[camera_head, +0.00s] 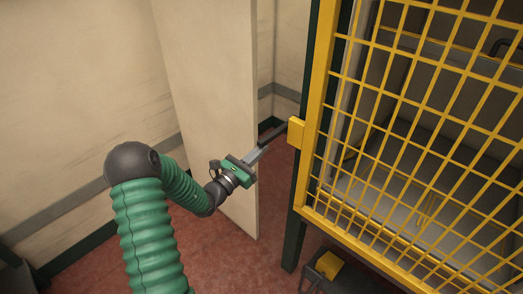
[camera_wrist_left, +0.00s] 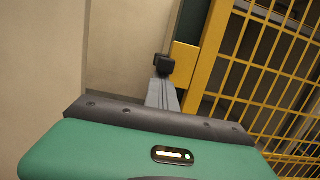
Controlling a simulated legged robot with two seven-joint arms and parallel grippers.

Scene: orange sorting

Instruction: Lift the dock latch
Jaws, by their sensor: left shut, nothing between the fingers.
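A yellow block (camera_head: 296,132) sticks out from the left edge of a yellow mesh gate (camera_head: 312,150); it may be the dock latch, but I cannot tell for sure. My left gripper (camera_head: 274,134) reaches up and right, with its fingertips just left of this block. In the left wrist view the dark fingertips (camera_wrist_left: 164,65) are together and empty, right beside the yellow block (camera_wrist_left: 184,57). I cannot tell whether they touch it. My right gripper is not in view.
A tall beige panel (camera_head: 205,90) stands behind my left wrist. A dark green post (camera_head: 300,190) runs beside the gate. Behind the mesh is a grey enclosure (camera_head: 400,170). A black and yellow object (camera_head: 328,265) is low at the gate's foot. Reddish floor (camera_head: 235,265) is open in front.

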